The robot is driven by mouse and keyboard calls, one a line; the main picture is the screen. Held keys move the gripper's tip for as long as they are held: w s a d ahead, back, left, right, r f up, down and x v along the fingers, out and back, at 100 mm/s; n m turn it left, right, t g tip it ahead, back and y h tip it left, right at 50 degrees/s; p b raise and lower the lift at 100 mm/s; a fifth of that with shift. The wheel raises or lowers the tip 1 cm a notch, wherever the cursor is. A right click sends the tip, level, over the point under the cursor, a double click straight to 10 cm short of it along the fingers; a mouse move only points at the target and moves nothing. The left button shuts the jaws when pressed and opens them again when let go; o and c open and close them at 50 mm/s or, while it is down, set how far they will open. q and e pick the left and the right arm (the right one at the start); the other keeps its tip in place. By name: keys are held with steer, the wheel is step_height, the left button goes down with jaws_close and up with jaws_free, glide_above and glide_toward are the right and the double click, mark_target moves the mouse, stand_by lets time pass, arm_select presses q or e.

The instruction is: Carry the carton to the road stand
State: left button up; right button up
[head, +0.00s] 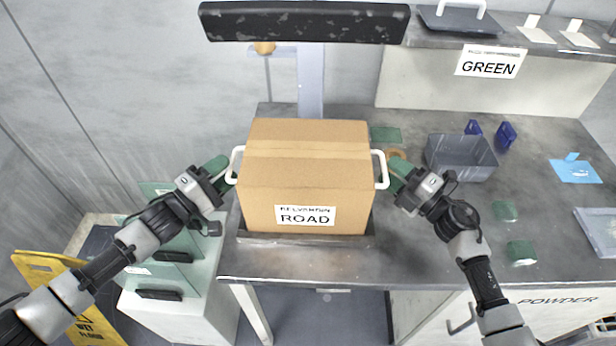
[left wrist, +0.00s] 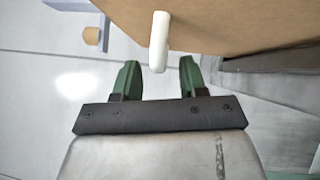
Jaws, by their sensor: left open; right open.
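The brown carton (head: 306,178), labelled ROAD, sits upright on a dark flat base on the grey bench. It has a white handle on each side. My left gripper (head: 224,168) is open beside the left handle (head: 235,164). In the left wrist view the handle (left wrist: 159,42) stands between the tips of my open left gripper (left wrist: 156,75), and the carton (left wrist: 225,22) fills the upper right. My right gripper (head: 392,172) is open beside the right handle (head: 381,169). Whether the fingers touch the handles cannot be told. No road stand can be made out for certain.
A grey bin (head: 461,157), blue pieces (head: 506,134) and green pads (head: 521,251) lie on the bench (head: 420,250) to the right. A GREEN sign (head: 491,62) hangs on the raised shelf behind. A yellow wet-floor sign (head: 50,275) stands at lower left.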

arm_select(q)
steer(key=shift+x, duration=0.9)
arm_select(e)
steer(key=shift+x, duration=1.05)
arm_select(q)
steer(key=shift+w+d, duration=0.1)
steer(key=shift+w, duration=0.15)
arm_select(e)
steer(key=shift+w+a, duration=0.1)
steer(key=shift+a, duration=0.1)
arm_select(q)
steer(key=shift+c, duration=0.2)
arm_select(e)
steer(key=shift+c, duration=0.2)
arm_select(q)
steer(key=c, duration=0.7)
arm_select(e)
steer(key=c, duration=0.7)
arm_select(q)
jaws_close()
arm_select(e)
jaws_close()
arm_select(q)
steer(key=shift+r, duration=0.3)
arm_select(e)
steer(key=shift+r, duration=0.25)
